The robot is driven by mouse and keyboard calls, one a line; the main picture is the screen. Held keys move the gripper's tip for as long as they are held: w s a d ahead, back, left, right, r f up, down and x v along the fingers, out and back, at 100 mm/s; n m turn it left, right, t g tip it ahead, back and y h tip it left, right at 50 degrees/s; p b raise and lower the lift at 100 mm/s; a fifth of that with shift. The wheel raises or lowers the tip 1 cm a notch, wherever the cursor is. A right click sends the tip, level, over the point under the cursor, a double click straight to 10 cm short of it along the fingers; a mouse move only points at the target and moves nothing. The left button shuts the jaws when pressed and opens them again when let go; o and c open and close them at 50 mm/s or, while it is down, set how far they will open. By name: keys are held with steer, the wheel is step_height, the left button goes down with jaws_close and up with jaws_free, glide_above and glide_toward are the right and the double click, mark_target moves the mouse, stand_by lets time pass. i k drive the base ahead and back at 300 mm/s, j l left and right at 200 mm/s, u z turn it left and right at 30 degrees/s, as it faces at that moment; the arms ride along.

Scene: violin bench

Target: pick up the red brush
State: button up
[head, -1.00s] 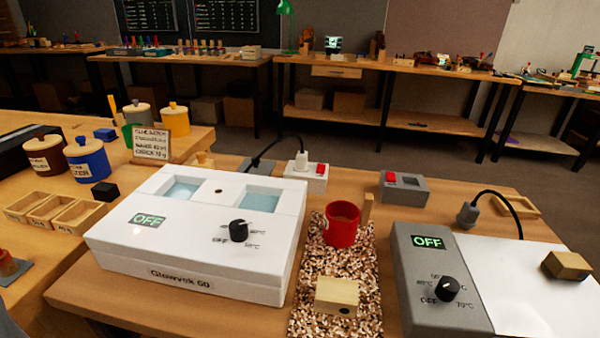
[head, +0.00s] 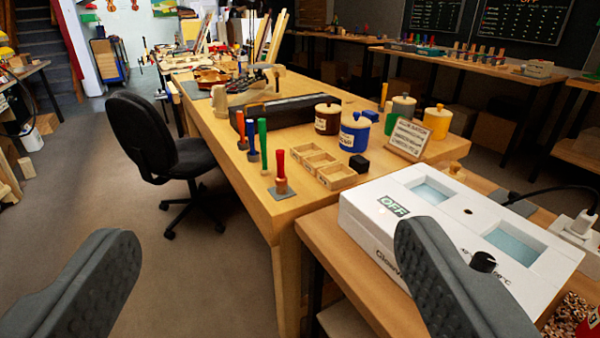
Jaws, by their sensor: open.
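A red-handled tool, seemingly the red brush (head: 281,165), stands upright near the front corner of the wooden bench, its wide wooden lower end on a small grey pad (head: 281,192). Behind it stand a green-handled tool (head: 263,140), a blue-handled one (head: 252,138) and another red-handled one (head: 241,127). My gripper (head: 268,240) is open and empty, with its two dark fingers wide apart in the foreground. The front red tool appears between the fingers in the picture, but well beyond them. Nothing hides it.
Three small wooden trays (head: 335,177) lie right of the tools, with a blue jar (head: 355,134) and a brown jar (head: 327,119) behind. A white device (head: 460,232) reading OFF stands at the right. A black office chair (head: 150,150) is at the left; the floor before it is clear.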

mark_target(281, 188)
steer(key=i+j+z, duration=0.35)
steer(key=i+j, duration=0.4)
